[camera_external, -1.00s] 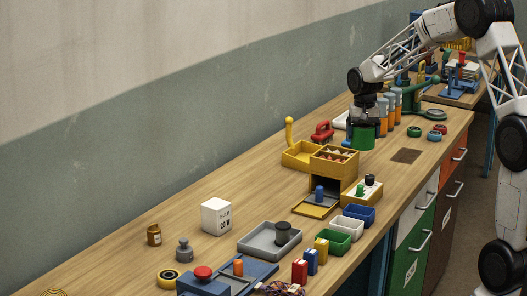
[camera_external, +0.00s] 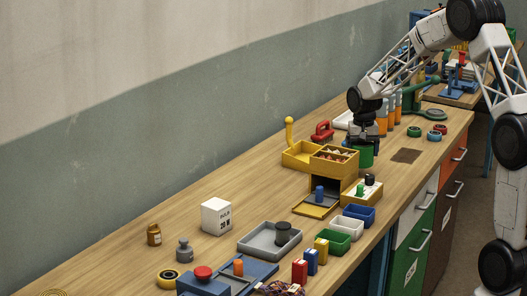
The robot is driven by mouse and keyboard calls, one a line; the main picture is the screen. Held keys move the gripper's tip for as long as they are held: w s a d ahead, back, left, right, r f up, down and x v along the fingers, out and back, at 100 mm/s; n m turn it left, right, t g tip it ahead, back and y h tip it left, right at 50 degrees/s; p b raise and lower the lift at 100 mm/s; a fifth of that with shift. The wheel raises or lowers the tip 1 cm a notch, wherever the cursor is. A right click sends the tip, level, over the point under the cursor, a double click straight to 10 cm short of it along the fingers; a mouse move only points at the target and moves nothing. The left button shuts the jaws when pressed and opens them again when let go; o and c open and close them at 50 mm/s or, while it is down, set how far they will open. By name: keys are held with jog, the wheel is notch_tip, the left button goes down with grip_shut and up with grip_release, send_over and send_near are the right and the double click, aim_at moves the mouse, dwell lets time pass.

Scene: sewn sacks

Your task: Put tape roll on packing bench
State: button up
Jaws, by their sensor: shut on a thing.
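My gripper (camera_external: 363,134) is shut on a green cylinder (camera_external: 366,156) and points down, just behind the yellow box with compartments. I cannot tell whether the cylinder touches the bench top, or whether it is the tape roll. A yellow ring with a dark centre (camera_external: 169,276), which looks like a tape roll, lies at the near left of the long wooden bench (camera_external: 130,262). Small green (camera_external: 414,131) and red (camera_external: 440,129) rings lie at the bench's far right. A second bench (camera_external: 462,100) stands at the back right; which one is the packing bench is unclear.
The yellow box (camera_external: 333,160) stands close in front of my gripper, with a red-handled item (camera_external: 322,130) to its left. Orange and grey cylinders (camera_external: 382,122) stand just behind. A white block (camera_external: 216,216) and grey tray (camera_external: 262,243) are nearer.

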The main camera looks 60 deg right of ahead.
aim_at(362, 160)
jog(key=shift+f, duration=1.85)
jog(key=shift+f, duration=0.1)
jog(key=o, duration=0.7)
jog(key=shift+o, duration=0.2)
notch_tip(362, 160, up, 12)
jog(key=shift+r, duration=0.15)
